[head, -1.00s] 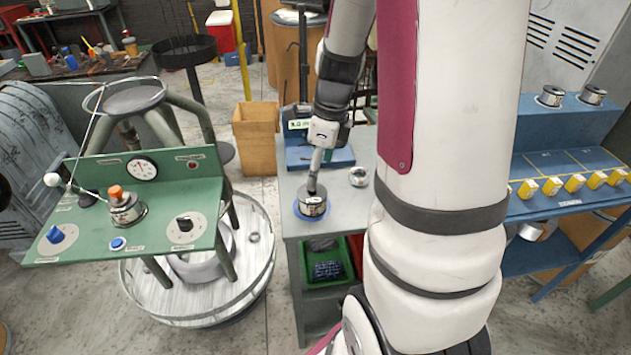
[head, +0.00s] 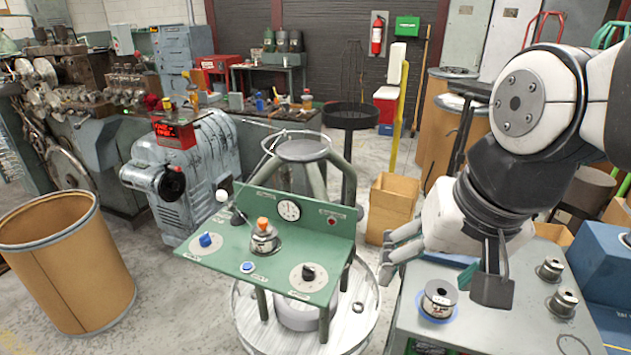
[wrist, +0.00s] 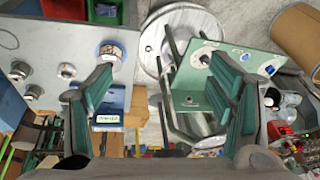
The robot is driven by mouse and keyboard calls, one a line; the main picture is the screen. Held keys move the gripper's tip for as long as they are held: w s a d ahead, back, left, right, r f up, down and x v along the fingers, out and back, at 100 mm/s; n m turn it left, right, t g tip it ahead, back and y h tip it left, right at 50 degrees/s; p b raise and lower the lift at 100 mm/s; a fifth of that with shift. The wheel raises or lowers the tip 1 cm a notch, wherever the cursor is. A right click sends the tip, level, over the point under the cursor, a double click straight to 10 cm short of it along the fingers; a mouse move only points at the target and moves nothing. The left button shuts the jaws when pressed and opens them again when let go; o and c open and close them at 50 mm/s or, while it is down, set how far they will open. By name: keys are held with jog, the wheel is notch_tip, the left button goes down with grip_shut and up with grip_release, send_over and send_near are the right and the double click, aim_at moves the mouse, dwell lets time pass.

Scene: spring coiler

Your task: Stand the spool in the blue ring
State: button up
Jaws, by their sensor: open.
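The spool (head: 438,296), a silvery drum with a dark top, stands upright on the grey bench inside the blue ring (head: 424,313). The ring's blue edge shows around its base. In the wrist view the spool (wrist: 108,50) is left of centre, with the blue ring (wrist: 123,50) around it. My gripper (head: 388,257) is above and to the left of the spool, apart from it. In the wrist view its two green-padded fingers are spread wide with nothing between them (wrist: 165,80).
Two more metal spools stand at the bench's right, a farther (head: 549,268) and a nearer one (head: 563,301). A green control panel (head: 330,240) stands left of the bench. A cardboard box (head: 392,205) is behind, and a brown drum (head: 70,265) stands at far left.

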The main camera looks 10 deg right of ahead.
jog(key=s+n, duration=0.1)
jog(key=s+a+n, duration=0.1)
jog(key=n, duration=0.1)
jog(key=s+n, duration=0.1)
jog(key=shift+a+r+t, duration=0.15)
jog(key=shift+r+t, duration=0.15)
dwell(1.0)
